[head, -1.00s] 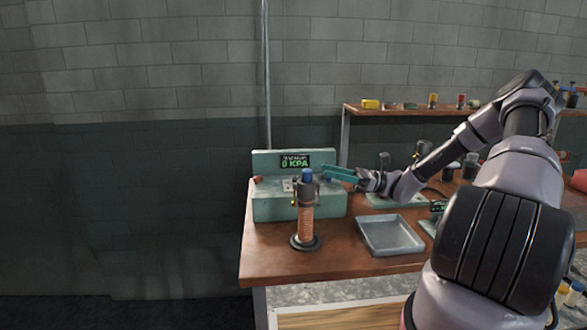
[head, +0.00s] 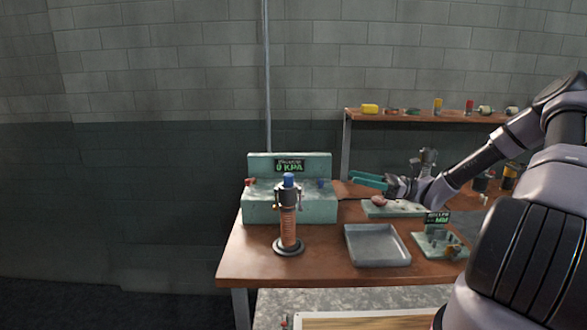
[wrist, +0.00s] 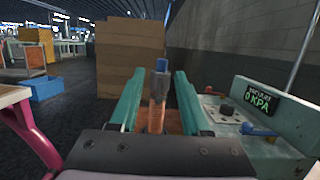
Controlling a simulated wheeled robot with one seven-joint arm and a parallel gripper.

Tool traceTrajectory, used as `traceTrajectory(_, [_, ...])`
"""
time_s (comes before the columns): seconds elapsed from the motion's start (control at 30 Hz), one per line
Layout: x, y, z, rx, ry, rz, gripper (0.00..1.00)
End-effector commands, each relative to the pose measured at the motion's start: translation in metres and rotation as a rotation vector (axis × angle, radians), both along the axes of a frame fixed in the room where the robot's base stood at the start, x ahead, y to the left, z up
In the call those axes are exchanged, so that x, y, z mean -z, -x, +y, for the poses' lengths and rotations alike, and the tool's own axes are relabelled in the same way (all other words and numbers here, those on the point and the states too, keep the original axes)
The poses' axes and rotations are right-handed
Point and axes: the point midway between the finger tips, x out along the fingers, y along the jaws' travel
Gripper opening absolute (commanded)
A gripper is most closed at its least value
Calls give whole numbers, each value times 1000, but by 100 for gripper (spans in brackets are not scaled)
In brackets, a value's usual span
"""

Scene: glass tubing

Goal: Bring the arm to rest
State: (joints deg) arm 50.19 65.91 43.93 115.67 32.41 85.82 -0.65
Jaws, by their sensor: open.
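My gripper (head: 368,181) has teal fingers and is open and empty. In the head view it is above the workbench, right of the green vacuum station (head: 262,207) whose display reads 0 KPA. The copper-coloured tube in a black stand (head: 288,222), with a blue cap, stands upright on the bench in front of the station, apart from my gripper. In the wrist view my gripper (wrist: 157,88) shows its two fingers spread apart, with the capped tube (wrist: 158,105) seen between them farther off. The station (wrist: 265,140) is at the right there.
A grey metal tray (head: 377,246) lies on the wooden bench (head: 250,262), with a small green gauge fixture (head: 437,243) to its right. A back shelf (head: 425,116) holds several small parts. In the wrist view, stacked brown boxes (wrist: 128,52) stand beyond the bench.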

Motion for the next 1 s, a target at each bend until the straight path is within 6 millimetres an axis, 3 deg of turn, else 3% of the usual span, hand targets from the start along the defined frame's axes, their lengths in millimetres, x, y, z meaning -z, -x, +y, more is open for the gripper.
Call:
traceTrajectory(0.57, [-2, 38, 19, -156, 321, -140, 47])
traceTrajectory(0.77, [-11, 64, 21, -263, 566, -275, 47])
traceTrajectory(1.0, [-36, 93, 9, -376, 892, -497, 47])
